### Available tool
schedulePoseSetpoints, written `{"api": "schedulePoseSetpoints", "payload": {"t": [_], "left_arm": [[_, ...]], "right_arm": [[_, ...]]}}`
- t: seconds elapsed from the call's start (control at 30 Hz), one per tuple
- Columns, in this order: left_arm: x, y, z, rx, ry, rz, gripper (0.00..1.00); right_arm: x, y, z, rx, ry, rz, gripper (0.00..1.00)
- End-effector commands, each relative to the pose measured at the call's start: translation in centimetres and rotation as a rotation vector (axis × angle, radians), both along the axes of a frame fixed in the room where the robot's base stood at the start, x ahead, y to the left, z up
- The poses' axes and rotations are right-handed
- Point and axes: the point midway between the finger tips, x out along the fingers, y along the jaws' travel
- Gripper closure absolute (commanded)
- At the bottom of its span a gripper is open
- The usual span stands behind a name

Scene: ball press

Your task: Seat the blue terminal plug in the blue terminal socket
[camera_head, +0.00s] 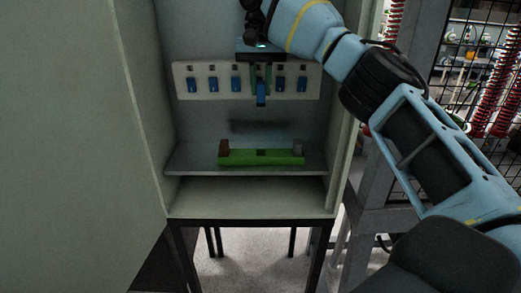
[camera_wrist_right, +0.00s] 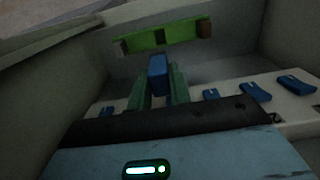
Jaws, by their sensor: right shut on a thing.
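My right gripper (camera_head: 261,88) points down inside the cabinet, its two greenish fingers shut on a blue plug (camera_head: 261,101). In the right wrist view the plug (camera_wrist_right: 158,66) stands out between the fingers of the gripper (camera_wrist_right: 161,88). In the head view, the plug is in front of a pale strip (camera_head: 225,94) carrying several blue pieces (camera_head: 213,84). Below it, a green bar (camera_head: 240,160) lies on the shelf, with a dark notch in its middle. The plug is above the bar and apart from it. I cannot tell which part is the blue socket. My left gripper is out of view.
The cabinet side walls (camera_head: 145,85) close in the space on both sides. The shelf (camera_head: 190,160) has bare room left and right of the green bar. A mesh panel is outside at right.

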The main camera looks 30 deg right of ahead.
Motion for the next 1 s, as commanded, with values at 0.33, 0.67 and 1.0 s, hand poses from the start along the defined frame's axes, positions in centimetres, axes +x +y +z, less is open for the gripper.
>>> {"api": "schedulePoseSetpoints", "payload": {"t": [0.33,0.67,1.0], "left_arm": [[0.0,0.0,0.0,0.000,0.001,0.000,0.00],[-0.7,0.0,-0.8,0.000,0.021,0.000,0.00],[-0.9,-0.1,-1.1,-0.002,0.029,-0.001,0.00]], "right_arm": [[0.0,0.0,-7.0,0.001,0.002,0.001,1.00],[0.0,-0.1,-11.8,0.000,0.001,-0.001,1.00],[0.0,-0.1,-12.8,0.000,0.000,-0.001,1.00]]}}
